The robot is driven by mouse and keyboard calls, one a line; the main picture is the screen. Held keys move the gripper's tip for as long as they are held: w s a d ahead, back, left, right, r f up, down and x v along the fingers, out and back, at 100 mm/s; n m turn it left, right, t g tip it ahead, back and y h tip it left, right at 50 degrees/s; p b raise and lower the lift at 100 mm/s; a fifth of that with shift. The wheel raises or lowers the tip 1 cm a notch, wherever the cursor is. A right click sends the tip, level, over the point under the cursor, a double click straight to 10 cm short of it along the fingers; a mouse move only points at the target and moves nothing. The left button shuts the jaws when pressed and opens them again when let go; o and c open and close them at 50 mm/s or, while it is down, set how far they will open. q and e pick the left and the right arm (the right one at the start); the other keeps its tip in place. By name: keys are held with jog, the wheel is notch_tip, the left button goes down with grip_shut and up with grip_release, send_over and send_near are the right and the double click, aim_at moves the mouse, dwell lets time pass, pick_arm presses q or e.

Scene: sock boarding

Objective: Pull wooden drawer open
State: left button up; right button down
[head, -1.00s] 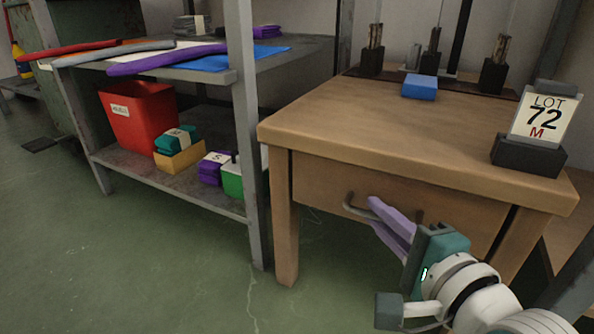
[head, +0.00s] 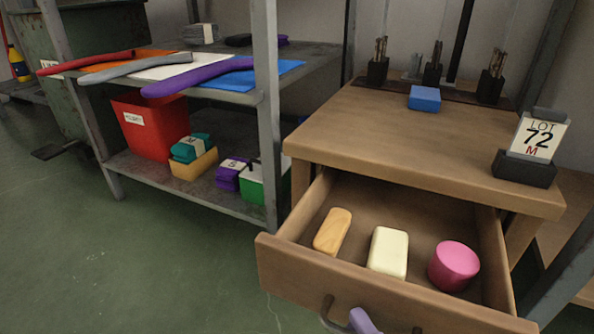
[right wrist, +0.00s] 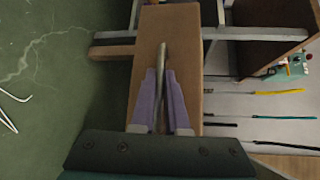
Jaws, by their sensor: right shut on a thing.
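The wooden drawer (head: 383,295) stands well out from the wooden table (head: 420,140) in the head view, its inside in plain sight. Its curved metal handle (head: 326,308) is on the front panel, partly cut off by the picture's bottom edge. My right gripper (head: 360,322) shows only as purple fingertips at the handle. In the right wrist view, the purple fingers (right wrist: 160,95) are shut on the metal handle (right wrist: 161,60), against the drawer front (right wrist: 178,30). My left gripper is not in view.
The drawer holds a tan block (head: 332,231), a cream block (head: 388,252) and a pink cylinder (head: 454,265). A blue block (head: 424,97) and a lot sign (head: 537,138) stand on the table. A metal shelf (head: 190,200) with a red bin (head: 150,125) is at left. Green floor is clear at lower left.

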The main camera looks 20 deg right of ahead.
jog(key=s+a, duration=0.2)
jog(key=a, duration=0.1)
jog(key=shift+s, duration=0.3)
jog(key=shift+w, duration=0.1)
jog(key=c, duration=1.2)
grip_release()
